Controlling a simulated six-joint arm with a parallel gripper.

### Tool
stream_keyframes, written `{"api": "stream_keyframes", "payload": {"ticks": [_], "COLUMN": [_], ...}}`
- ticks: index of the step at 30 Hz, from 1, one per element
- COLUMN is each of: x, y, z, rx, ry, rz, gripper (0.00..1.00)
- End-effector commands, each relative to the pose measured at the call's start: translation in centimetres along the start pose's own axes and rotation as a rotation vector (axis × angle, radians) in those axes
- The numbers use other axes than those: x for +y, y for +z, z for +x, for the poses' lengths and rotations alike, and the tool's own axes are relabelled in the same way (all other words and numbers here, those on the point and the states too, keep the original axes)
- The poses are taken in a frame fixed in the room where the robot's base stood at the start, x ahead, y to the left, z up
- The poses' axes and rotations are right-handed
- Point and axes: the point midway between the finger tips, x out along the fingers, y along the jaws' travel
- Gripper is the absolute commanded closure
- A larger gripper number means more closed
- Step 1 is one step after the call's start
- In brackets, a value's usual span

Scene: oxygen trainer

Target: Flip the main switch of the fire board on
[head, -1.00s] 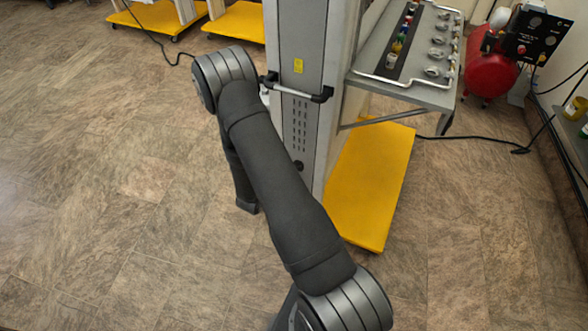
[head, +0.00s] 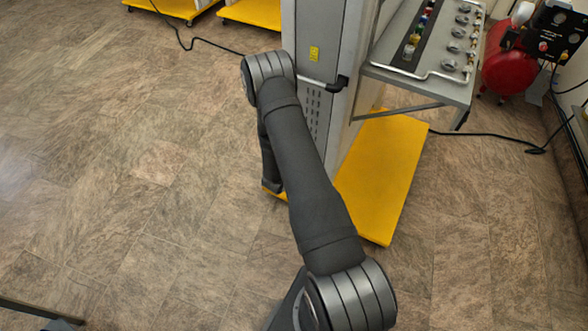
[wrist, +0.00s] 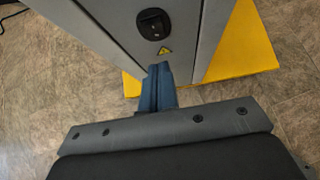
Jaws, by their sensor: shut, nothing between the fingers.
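In the wrist view a black rocker switch (wrist: 153,24) in a dark rounded plate sits on the face of a grey upright cabinet (wrist: 105,22), with a small yellow warning triangle (wrist: 165,50) just below it. My gripper (wrist: 158,68) has its blue fingers together and empty. Its tips show below the switch and triangle; I cannot tell whether they touch the face. In the head view the grey cabinet (head: 318,25) stands beyond my arm. The switch is not visible there, and my arm hides most of the gripper end.
The cabinet stands on a yellow base (head: 385,180). A red tank (head: 505,72) is farther right. Open tiled floor (head: 120,180) lies to the left.

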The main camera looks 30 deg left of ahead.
Motion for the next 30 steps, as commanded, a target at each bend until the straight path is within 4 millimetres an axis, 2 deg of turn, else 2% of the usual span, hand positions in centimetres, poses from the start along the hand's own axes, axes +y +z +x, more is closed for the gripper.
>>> {"api": "stream_keyframes", "payload": {"ticks": [2, 9, 30], "x": [-0.1, 0.0, 0.0], "y": [0.2, 2.4, 3.4], "z": [1.6, 3.5, 4.2], "rx": [0.0, 0.0, 0.002], "ry": [-0.002, -0.001, 0.0], "rz": [0.003, 0.001, -0.001], "gripper": [1.0, 1.0, 1.0]}}
